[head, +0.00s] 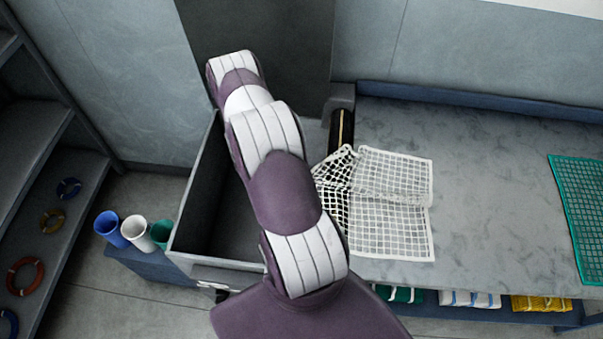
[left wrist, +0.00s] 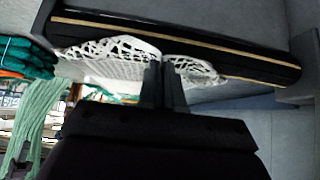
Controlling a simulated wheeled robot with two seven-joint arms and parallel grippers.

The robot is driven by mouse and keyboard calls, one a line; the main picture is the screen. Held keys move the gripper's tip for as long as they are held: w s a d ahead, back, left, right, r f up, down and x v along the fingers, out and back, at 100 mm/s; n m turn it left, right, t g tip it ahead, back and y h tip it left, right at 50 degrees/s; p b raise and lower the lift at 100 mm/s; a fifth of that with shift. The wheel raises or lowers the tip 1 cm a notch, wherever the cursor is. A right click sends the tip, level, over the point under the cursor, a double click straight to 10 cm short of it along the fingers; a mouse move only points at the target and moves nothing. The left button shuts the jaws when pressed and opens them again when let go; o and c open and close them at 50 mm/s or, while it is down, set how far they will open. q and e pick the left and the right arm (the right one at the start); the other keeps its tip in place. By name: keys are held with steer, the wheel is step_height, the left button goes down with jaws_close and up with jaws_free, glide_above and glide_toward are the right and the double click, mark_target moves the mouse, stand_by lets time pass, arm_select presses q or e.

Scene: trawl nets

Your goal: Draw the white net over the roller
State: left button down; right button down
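The white net (head: 392,215) lies mostly flat on the left part of the grey table, its left edge bunched and raised. That edge lies in front of the black roller (head: 341,126), which has a pale stripe and runs along the table's left end; I cannot tell whether they touch. In the left wrist view, my left gripper (left wrist: 163,82) is shut on the net's edge (left wrist: 110,50), which spreads to both sides of the fingers. The roller (left wrist: 200,38) passes just behind it. My arm hides this gripper in the head view. My right gripper is not in view.
A grey open bin (head: 205,200) stands left of the roller, under my arm. A green net (head: 585,205) lies at the table's right. Blue, white and green cups (head: 135,231) stand left of the bin. Folded nets (head: 470,298) sit on a shelf below. The table's middle is clear.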

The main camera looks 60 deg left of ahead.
arm_select(q)
step_height(320, 180, down, 9)
steer(key=b, duration=0.6)
steer(key=shift+r, duration=0.2)
jaws_free()
step_height(320, 180, up, 6)
steer(key=s+a+g+y+p, duration=0.1)
steer(key=g+y+p, duration=0.1)
steer(key=p, duration=0.7)
steer(key=shift+s+a+g+y, duration=0.15)
steer(key=shift+s+g+y, duration=0.25)
steer(key=shift+g, duration=0.4)
